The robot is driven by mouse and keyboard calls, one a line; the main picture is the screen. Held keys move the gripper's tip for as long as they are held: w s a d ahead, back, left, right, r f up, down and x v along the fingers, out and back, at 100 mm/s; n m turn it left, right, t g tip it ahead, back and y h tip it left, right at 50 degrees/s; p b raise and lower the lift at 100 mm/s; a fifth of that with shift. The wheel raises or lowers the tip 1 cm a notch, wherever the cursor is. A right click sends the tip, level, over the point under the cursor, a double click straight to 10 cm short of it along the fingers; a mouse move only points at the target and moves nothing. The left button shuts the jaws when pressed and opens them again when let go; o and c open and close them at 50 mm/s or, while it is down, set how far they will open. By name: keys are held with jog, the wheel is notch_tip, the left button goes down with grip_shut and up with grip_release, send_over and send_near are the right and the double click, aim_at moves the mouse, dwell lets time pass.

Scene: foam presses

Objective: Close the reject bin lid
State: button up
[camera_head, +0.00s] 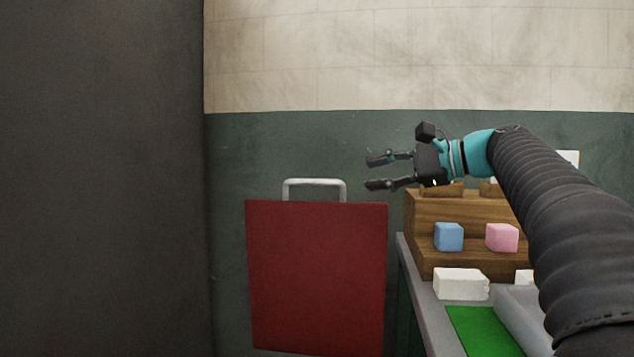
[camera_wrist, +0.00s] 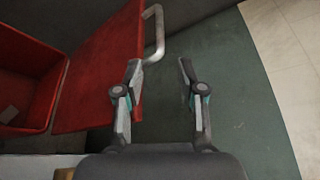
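The reject bin lid (camera_head: 317,275) is a red panel standing raised in the head view, with a pale metal handle (camera_head: 314,181) at its top edge. The wrist view shows the lid (camera_wrist: 97,65) at the left, its handle (camera_wrist: 160,33) beyond my fingers, and the open red bin (camera_wrist: 40,128) beside it. A small pale piece lies inside the bin. My gripper (camera_head: 371,173) is open and empty, right of the handle and slightly higher in the head view. In the wrist view my left finger overlaps the lid's edge; contact cannot be told. The bin body is hidden in the head view.
A grey table (camera_head: 410,290) at the right holds a wooden stepped rack (camera_head: 425,215), a blue cube (camera_head: 448,237), a pink cube (camera_head: 502,238), white blocks (camera_head: 460,283) and a green mat (camera_head: 483,332). A dark surface (camera_head: 100,180) fills the left.

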aim_at(324, 182)
jog(key=x, duration=1.3)
jog(key=shift+w+a, duration=0.1)
jog(key=shift+a, duration=0.2)
grip_shut()
